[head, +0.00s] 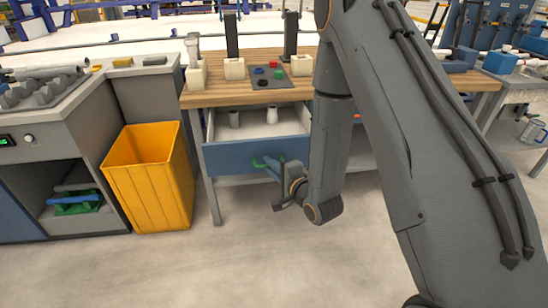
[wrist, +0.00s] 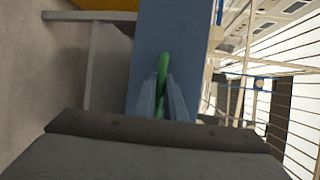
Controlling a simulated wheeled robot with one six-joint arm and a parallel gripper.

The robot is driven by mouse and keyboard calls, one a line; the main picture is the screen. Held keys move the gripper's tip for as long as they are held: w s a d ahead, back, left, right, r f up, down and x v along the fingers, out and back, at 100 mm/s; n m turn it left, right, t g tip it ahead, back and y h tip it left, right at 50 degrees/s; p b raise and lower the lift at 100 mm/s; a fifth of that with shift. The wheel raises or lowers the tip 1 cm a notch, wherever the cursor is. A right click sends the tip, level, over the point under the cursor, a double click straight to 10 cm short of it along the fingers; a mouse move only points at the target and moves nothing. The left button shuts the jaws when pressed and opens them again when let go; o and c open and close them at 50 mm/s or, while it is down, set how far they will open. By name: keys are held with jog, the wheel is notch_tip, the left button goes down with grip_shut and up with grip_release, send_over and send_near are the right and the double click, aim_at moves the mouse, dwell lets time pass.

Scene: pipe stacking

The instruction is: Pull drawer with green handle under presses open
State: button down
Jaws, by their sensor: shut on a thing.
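The drawer (head: 240,156) has a blue front and sits under the wooden workbench with the presses. It stands partly open, and pale cylindrical parts (head: 272,115) show inside it. Its green handle (head: 259,162) is on the front, partly hidden by my gripper in the head view. My gripper (head: 272,164) is at the drawer front. In the wrist view, the fingers of my gripper (wrist: 163,98) are shut around the green handle (wrist: 163,66), with the blue drawer front (wrist: 172,30) behind it. The presses (head: 234,68) stand on the bench above.
A yellow bin (head: 150,178) stands on the floor left of the drawer. A grey workstation (head: 60,150) is at the far left. A bench leg (head: 211,198) stands between the bin and the drawer. The floor in front of the drawer is clear.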

jog(key=shift+s, duration=0.6)
jog(key=c, duration=1.8)
grip_release()
jog(key=shift+c, duration=0.2)
jog(key=shift+d, duration=0.1)
jog(key=v, duration=0.7)
jog(key=shift+s, duration=0.35)
jog(key=shift+d+r, duration=0.1)
jog(key=shift+d, duration=0.1)
